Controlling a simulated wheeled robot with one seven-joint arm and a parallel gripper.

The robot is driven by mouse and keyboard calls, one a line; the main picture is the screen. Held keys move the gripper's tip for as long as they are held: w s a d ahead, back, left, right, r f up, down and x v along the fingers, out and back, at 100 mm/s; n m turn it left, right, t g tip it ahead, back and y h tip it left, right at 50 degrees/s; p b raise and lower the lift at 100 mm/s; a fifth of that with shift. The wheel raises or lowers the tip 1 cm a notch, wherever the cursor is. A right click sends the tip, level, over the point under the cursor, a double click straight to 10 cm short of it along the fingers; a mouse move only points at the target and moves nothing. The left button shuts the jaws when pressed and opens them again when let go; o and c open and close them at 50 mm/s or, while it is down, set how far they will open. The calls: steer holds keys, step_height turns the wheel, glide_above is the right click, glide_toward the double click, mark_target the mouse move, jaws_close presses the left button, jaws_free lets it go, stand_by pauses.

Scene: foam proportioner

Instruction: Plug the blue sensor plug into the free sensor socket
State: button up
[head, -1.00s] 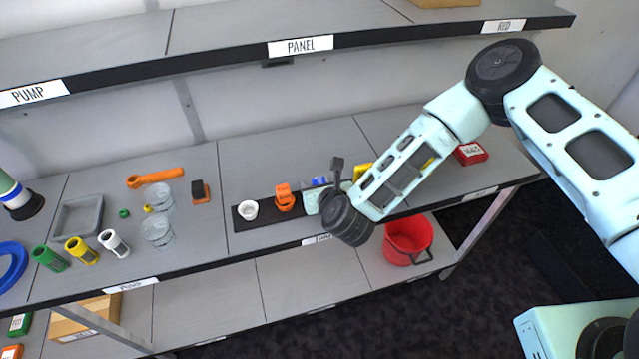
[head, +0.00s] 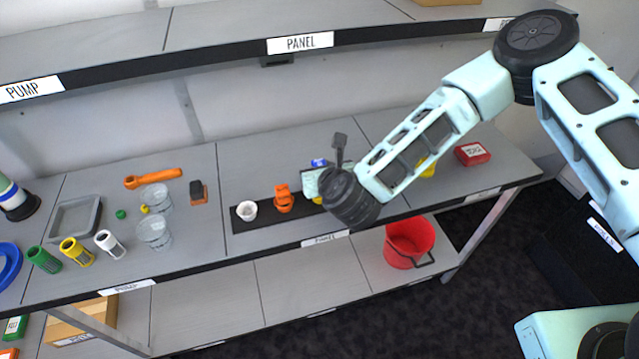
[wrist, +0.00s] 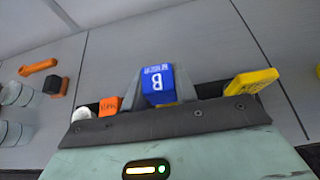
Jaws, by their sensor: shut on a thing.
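The blue plug (wrist: 157,80), marked with a white B, sits between the grey fingers of my gripper (wrist: 160,88) in the wrist view. The gripper is shut on it. In the head view only a small part of the blue plug (head: 319,162) shows above the pale gripper body, and my wrist hides most of the rest. The plug is over the bench near the black strip (head: 265,227). I cannot make out the free sensor socket in either view, and the plug's lower end is hidden.
A white cup-like piece (head: 247,210) and an orange piece (head: 284,198) stand on the black strip, left of my gripper. A yellow piece (wrist: 251,82) is to its right in the wrist view. A red box (head: 472,153) lies farther right. A red bucket (head: 408,243) stands below.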

mark_target(319, 163)
step_height(319, 163, up, 9)
steer(key=p, duration=0.3)
steer(key=shift+r, duration=0.15)
